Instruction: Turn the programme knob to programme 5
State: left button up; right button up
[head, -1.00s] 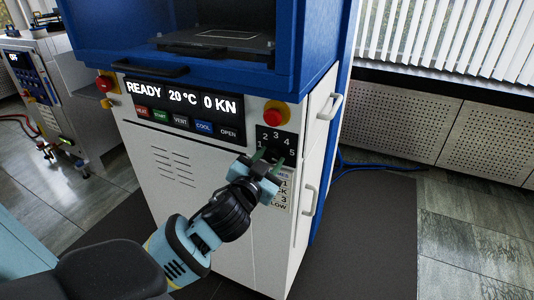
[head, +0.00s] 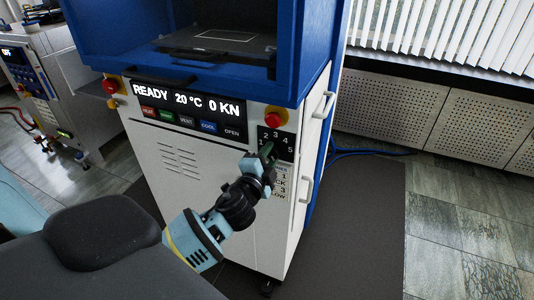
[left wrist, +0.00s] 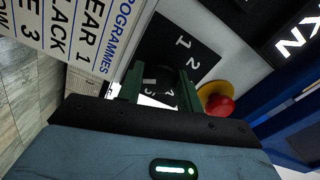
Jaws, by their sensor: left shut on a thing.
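The black programme panel (head: 289,143) with white numbers 1 to 5 is on the press front, right of the display. My left gripper (head: 268,154) is at this panel and hides the knob in the head view. In the left wrist view the dark round knob (left wrist: 158,93) sits between the two green fingers of my left gripper (left wrist: 160,82), which is shut on it. A small light mark shows on the knob, but I cannot tell which number it points to. The panel (left wrist: 207,58) shows 1 and 2 clearly there. My right gripper is not in view.
A red stop button on a yellow base (head: 274,117) is just above the panel; it is close to the fingers in the left wrist view (left wrist: 219,104). A printed programmes label (head: 280,182) is below the panel. A white handle (head: 309,189) is on the press side.

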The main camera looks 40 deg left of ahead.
pick_arm(q)
jog(key=shift+r+m, duration=0.15)
jog(key=shift+m, duration=0.45)
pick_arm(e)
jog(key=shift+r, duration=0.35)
pick_arm(q)
jog(key=shift+p, duration=0.3)
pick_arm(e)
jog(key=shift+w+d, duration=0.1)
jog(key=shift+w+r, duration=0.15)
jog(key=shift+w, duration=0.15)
pick_arm(q)
jog(key=o, duration=1)
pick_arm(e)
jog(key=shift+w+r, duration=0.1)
pick_arm(q)
jog(key=v, duration=0.7)
jog(key=shift+s, duration=0.4)
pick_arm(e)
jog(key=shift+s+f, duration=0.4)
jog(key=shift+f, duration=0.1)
pick_arm(q)
jog(key=shift+d, duration=0.1)
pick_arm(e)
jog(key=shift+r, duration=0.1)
